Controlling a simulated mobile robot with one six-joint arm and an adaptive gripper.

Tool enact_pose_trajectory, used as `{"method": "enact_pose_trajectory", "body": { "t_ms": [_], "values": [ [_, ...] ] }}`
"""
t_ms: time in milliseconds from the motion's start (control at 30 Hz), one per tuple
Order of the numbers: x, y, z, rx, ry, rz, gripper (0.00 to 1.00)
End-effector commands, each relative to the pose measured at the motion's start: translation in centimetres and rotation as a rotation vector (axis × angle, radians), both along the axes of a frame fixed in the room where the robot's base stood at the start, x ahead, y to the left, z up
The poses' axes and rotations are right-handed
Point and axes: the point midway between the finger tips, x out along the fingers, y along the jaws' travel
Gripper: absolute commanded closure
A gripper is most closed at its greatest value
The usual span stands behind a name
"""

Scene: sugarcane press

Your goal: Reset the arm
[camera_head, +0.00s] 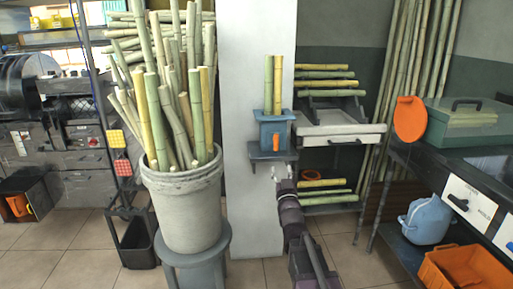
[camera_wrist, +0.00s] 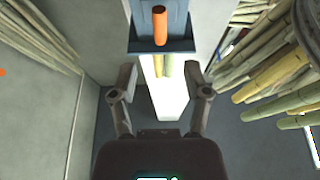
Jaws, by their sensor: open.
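My gripper (camera_head: 280,173) is in front of the blue press, just below its dark ledge, with my arm reaching in from the lower right. In the wrist view my gripper (camera_wrist: 164,80) has its two fingers spread wide, with nothing held between them. The blue press (camera_head: 273,130) is fixed to the white pillar, with two cane pieces (camera_head: 273,85) standing upright in its top. Its orange handle (camera_head: 276,143) is on the front. In the wrist view the blue press (camera_wrist: 178,25) and orange handle (camera_wrist: 159,25) lie beyond the fingertips, apart from them.
A grey bucket (camera_head: 185,205) full of cane stands on a stool to the left. A shelf rack (camera_head: 340,130) with cane is right of the pillar. A dark counter with a blue container (camera_head: 425,218) and an orange crate (camera_head: 465,270) stands at the right. Some tiled floor is bare.

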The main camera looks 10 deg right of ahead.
Motion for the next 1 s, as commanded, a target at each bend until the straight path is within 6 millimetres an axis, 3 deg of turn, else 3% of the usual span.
{"method": "enact_pose_trajectory", "body": {
  "t_ms": [267,533,767,1000],
  "values": [
    [0.1,-0.1,-3.2,0.004,0.211,-0.007,0.39],
    [-1.3,-0.2,-8.6,0.006,0.544,-0.015,0.39],
    [-4.0,-0.2,-13.0,0.008,0.833,-0.018,0.39],
    [-8.4,-0.1,-16.9,0.009,1.133,-0.020,0.39]
  ]
}}
